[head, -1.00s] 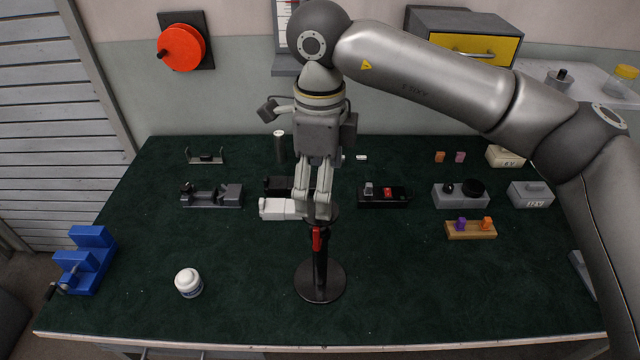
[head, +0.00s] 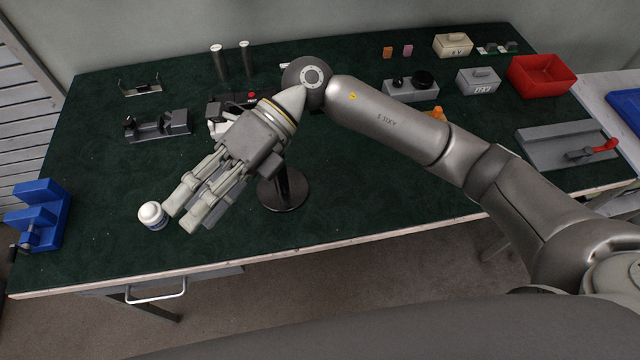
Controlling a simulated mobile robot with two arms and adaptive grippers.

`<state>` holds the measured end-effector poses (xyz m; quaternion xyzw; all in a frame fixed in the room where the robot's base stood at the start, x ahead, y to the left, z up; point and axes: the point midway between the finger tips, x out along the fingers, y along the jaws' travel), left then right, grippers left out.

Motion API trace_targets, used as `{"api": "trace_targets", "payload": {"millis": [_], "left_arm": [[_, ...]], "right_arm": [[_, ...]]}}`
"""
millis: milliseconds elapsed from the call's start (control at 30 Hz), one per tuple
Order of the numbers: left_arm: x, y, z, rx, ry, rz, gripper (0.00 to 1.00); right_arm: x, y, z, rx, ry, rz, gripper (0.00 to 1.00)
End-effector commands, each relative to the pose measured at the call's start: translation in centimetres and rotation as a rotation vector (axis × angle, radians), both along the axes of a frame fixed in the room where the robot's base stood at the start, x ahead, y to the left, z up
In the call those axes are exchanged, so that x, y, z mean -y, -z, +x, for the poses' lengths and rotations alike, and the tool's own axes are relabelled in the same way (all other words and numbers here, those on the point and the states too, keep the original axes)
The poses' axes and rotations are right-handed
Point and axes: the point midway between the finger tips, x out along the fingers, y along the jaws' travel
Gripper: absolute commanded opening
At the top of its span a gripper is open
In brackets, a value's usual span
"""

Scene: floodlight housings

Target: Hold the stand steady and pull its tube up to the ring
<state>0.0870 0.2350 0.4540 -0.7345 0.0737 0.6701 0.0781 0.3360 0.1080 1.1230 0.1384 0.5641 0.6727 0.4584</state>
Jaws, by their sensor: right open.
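The stand's round black base (head: 285,190) sits on the green bench top, with a short piece of its dark post showing above it. The rest of the stand is hidden behind my right gripper and arm, so I cannot make out its tube or ring. My right gripper (head: 187,216) is open, with its fingers pointing down and left, in front and left of the stand in the picture. Nothing shows between its fingers. Its fingertips appear close to a white jar; I cannot tell whether they touch. My left gripper is not in view.
The white jar (head: 152,215) stands left of the fingertips. A blue stepped block (head: 40,213) is at the left edge. Grey fixtures, two upright cylinders (head: 219,62) and a red bin (head: 541,80) stand farther back. The front bench right of the base is clear.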

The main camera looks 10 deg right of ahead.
Motion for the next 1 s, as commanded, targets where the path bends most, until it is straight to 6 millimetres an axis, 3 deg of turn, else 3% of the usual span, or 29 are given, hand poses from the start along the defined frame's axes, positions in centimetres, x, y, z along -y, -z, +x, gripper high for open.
{"api": "trace_targets", "payload": {"millis": [233, 567, 800, 1000], "left_arm": [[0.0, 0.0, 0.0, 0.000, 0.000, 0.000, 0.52], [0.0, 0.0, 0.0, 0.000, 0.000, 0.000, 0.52], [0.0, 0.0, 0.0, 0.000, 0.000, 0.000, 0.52], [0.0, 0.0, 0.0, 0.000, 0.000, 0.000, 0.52]], "right_arm": [[-0.1, -0.9, -0.9, -0.353, 0.188, 0.172, 0.53], [2.4, -0.8, 0.7, -0.821, 0.468, 0.339, 0.53], [5.8, 1.5, 2.4, -1.161, 0.690, 0.420, 0.53], [10.4, 5.0, 5.8, -1.570, 0.964, 0.509, 0.53]]}}
